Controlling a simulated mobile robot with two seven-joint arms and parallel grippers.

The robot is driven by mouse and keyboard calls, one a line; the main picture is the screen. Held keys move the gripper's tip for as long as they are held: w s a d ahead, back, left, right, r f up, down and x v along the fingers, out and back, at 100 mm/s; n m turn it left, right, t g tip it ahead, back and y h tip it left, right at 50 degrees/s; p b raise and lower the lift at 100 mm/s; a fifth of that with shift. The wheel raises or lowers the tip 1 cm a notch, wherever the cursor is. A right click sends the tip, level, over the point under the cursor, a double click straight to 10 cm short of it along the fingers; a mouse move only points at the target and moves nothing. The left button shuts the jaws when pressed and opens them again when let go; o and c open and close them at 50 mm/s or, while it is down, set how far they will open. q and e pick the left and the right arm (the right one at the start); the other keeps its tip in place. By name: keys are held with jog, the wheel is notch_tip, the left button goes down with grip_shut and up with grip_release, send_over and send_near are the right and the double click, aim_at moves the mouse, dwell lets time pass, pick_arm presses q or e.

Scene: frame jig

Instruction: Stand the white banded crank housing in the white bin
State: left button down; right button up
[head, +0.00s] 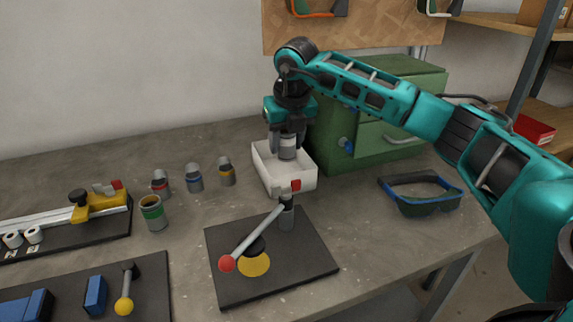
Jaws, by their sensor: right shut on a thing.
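My right gripper (288,137) points down and is shut on a grey cylindrical housing with a white band (288,148). The housing is upright, and its top is hidden between the fingers. It is over the white bin (305,180), with its lower end in front of the bin's back part in the picture. I cannot tell whether it touches the bin floor. The bin is an open box and no other thing shows in it. My left gripper is not in view.
Housings with red (160,184), blue (195,178) and orange (226,172) bands stand left of the bin, near a green-banded can (152,212). A black plate with a red-knobbed lever (242,247) lies in front.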

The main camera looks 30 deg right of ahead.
notch_tip(320, 180, down, 6)
jog(key=shift+a+r+b, duration=0.1)
jog(key=shift+r+b, duration=0.1)
jog(key=shift+b, duration=0.2)
jog(key=shift+f, duration=0.35)
jog(key=shift+f, duration=0.1)
jog(key=o, duration=0.7)
jog(key=shift+f, duration=0.1)
jog(key=shift+c, duration=0.2)
jog(key=o, duration=0.5)
jog(key=shift+c, duration=0.2)
